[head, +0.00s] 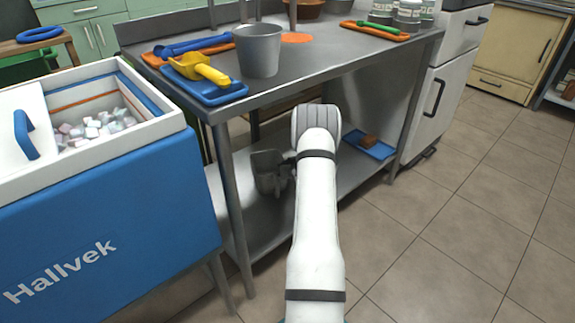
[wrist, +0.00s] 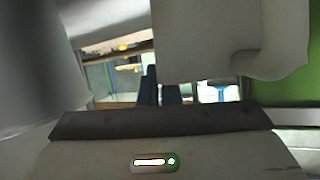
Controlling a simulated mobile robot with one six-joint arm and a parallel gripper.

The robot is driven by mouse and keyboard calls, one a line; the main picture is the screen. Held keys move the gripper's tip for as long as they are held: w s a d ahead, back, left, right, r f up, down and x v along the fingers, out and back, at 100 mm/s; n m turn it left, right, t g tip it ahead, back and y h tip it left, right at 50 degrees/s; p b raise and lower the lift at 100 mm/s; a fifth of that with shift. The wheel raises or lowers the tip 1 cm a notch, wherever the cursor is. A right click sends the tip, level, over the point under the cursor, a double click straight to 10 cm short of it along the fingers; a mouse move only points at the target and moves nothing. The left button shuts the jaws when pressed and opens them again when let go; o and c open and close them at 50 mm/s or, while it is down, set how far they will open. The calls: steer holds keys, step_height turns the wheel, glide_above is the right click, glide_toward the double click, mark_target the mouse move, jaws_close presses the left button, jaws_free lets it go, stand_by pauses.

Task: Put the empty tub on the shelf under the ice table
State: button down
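A grey tub (head: 258,52) stands upright on the steel table (head: 300,70), near its left end and beside a blue tray. The part of its inside that shows looks empty. Under the table top is a lower shelf (head: 345,182). My white arm reaches in front of the table, and the dark grey end with my gripper (head: 270,173) is under the table top, above the left part of the shelf, apart from the tub. In the wrist view two dark fingers (wrist: 161,92) show close together; a large pale shape above hides part of them. Whether they hold anything is unclear.
A blue ice chest (head: 110,200) with ice cubes stands at left. A yellow scoop (head: 198,68) lies on the blue tray (head: 215,94). A blue tray (head: 372,150) with a brown item occupies the shelf's right side. A table leg (head: 232,200) stands left of my gripper.

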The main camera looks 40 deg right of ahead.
steer(key=c, duration=1.6)
jaws_free()
steer(key=shift+c, duration=0.2)
steer(key=shift+r, duration=0.1)
steer(key=shift+s+r, duration=0.25)
steer(key=p+v, duration=0.5)
steer(key=v, duration=0.6)
steer(key=shift+s+a, duration=0.2)
steer(key=shift+a, duration=0.05)
steer(key=shift+s+f, duration=0.1)
steer(key=shift+f, duration=0.05)
